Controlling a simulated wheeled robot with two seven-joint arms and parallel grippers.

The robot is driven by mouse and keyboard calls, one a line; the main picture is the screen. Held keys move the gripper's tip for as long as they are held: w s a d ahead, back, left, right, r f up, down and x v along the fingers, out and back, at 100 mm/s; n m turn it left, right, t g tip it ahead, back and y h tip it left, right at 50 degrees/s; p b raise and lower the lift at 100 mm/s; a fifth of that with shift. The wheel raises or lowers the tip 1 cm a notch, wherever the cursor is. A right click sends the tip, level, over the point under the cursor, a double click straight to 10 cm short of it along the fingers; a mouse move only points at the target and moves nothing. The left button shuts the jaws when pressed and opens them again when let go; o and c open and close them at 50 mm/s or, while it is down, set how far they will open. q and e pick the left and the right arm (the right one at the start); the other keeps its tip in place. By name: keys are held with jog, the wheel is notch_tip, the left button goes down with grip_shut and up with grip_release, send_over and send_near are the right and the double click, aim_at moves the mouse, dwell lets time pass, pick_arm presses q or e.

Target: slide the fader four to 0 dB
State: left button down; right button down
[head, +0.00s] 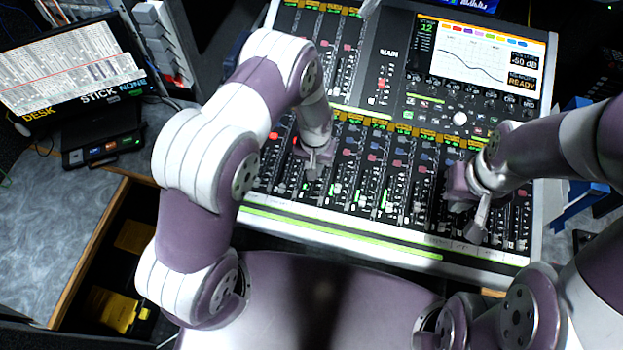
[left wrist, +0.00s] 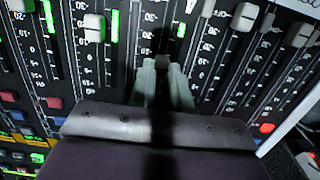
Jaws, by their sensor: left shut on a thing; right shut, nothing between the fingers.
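The mixing console (head: 350,232) fills the middle of the head view, with fader strips along its front half. My left gripper (head: 313,172) reaches down onto the front-left fader strips. In the left wrist view my left gripper (left wrist: 163,75) is shut on a fader cap in its slot, which the fingers mostly hide. Strip numbers are not readable there, so I cannot tell which fader it is. Other fader caps (left wrist: 245,17) stand in neighbouring slots beside printed dB scales. My right gripper (head: 478,230) is shut and empty above the console's front right.
The console's screen (head: 482,52) shows a curve, and small readouts beside it seem to say -50 dB and READY. A monitor (head: 75,75) stands on the grey desk (head: 45,215) at left. An open drawer (head: 110,260) holds yellow items. Blue objects (head: 580,200) lie right of the console.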

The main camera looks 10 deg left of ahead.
pick_arm(q)
jog(key=shift+w, duration=0.6)
jog(key=shift+s, duration=0.3)
jog(key=c, duration=1.4)
grip_release()
jog(key=shift+r, duration=0.1)
jog(key=shift+o, duration=0.2)
jog(key=shift+w, duration=0.1)
pick_arm(e)
jog(key=shift+w, duration=0.25)
